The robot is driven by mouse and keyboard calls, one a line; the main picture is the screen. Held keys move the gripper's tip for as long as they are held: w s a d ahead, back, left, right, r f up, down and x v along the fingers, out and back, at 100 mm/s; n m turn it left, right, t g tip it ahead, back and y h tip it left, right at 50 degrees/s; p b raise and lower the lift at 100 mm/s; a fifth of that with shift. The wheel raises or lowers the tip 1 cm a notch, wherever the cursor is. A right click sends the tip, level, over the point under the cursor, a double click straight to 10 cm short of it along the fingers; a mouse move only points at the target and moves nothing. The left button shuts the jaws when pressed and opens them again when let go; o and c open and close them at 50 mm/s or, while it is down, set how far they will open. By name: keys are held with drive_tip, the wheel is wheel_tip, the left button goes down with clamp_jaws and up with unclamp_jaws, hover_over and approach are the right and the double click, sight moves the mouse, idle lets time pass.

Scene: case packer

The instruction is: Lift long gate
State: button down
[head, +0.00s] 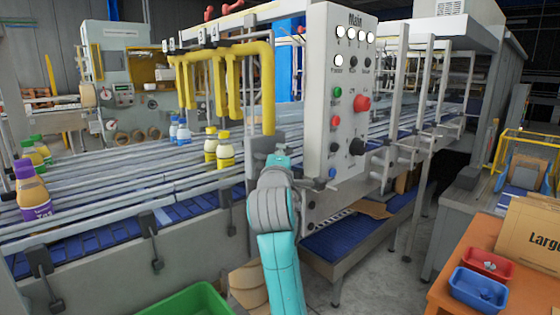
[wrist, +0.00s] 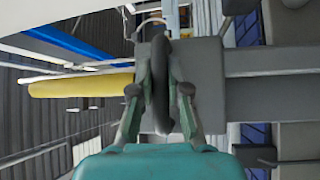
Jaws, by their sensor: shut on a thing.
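My gripper (wrist: 160,88) is shut on a dark grey rounded handle (wrist: 160,70) in the wrist view. The handle stands in front of a grey plate (wrist: 205,85), with a grey bar (wrist: 270,88) running to the right. In the head view my arm reaches up to the grey plate (head: 264,146), at the left of the control panel; my fingertips there are hard to see. Yellow bent bars (head: 250,50) hang over the conveyor just above; one also shows in the wrist view (wrist: 80,86). I cannot tell for sure which part is the long gate.
The control panel (head: 343,100) with buttons stands close at my arm's right. Bottles with yellow caps (head: 225,150) and a purple-capped bottle (head: 33,192) stand on the conveyor (head: 110,190). A green bin (head: 185,302) is below. An orange table (head: 450,297) holds trays at lower right.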

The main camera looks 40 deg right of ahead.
drive_tip(key=shift+r, duration=0.45)
drive_tip(key=c, duration=1.1)
unclamp_jaws()
drive_tip(key=shift+c, duration=0.2)
drive_tip(key=shift+f, duration=0.1)
drive_tip(key=shift+s+a+f, duration=0.2)
drive_tip(key=shift+s+a, duration=0.15)
drive_tip(key=shift+a, duration=0.05)
drive_tip(key=v, duration=1.1)
drive_tip(key=shift+d, duration=0.1)
